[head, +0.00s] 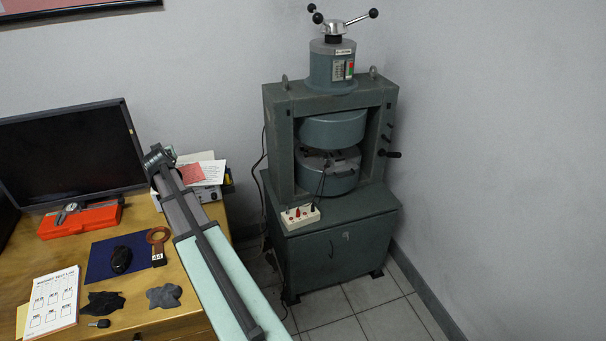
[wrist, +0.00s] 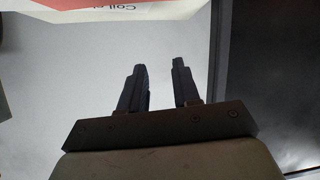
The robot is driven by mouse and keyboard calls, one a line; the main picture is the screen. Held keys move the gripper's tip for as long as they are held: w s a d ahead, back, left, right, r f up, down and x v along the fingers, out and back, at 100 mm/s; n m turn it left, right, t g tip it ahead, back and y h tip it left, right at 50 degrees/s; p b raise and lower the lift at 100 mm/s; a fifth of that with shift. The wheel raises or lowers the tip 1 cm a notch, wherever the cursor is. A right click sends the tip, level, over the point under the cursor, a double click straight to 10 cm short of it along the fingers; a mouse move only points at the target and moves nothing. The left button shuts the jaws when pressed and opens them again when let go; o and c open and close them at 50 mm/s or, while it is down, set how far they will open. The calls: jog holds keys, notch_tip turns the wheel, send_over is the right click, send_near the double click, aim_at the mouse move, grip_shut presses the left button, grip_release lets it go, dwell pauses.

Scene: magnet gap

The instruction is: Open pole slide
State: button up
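The magnet (head: 275,112) is a tall grey-green frame on a cabinet beside the wall. Its round upper pole (head: 333,129) sits above a lower pole (head: 340,187), with a narrow gap between them. A small black-knobbed side handle (head: 391,154) sticks out on the right. A three-armed ball handle (head: 334,27) tops the machine. I cannot tell which part is the pole slide. My gripper (wrist: 160,82) shows two dark fingers apart with nothing between them.
A wooden desk (head: 190,252) at left carries a monitor (head: 68,157), an orange case (head: 80,220), a blue mat (head: 100,263) with a mouse, and papers (head: 210,170). A white terminal box (head: 300,216) with leads sits on the magnet's cabinet. Tiled floor (head: 365,292) in front is clear.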

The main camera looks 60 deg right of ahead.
jog(key=s+d+m, duration=0.1)
jog(key=s+d, duration=0.2)
jog(key=d, duration=0.1)
jog(key=s+d+m+g, duration=0.1)
jog(key=s+d, duration=0.3)
jog(key=d, duration=0.1)
jog(key=s+d+m+g+h, duration=0.1)
jog(key=s+d, duration=0.3)
jog(key=d, duration=0.1)
jog(key=shift+d+f, duration=0.2)
jog(key=shift+f, duration=0.1)
jog(key=s+d+f+m+g+y, duration=0.1)
jog(key=s+d+f+m, duration=0.3)
jog(key=s, duration=0.3)
jog(key=s+d+f+m+y, duration=0.1)
jog(key=s+d+f, duration=0.3)
jog(key=s+d, duration=0.3)
jog(key=m+t+h, duration=0.4)
jog(key=m, duration=0.9)
send_near(349, 175)
jog(key=x, duration=1)
jog(key=shift+w+d+f, duration=0.15)
jog(key=shift+d, duration=0.05)
jog(key=shift+c, duration=0.4)
grip_shut()
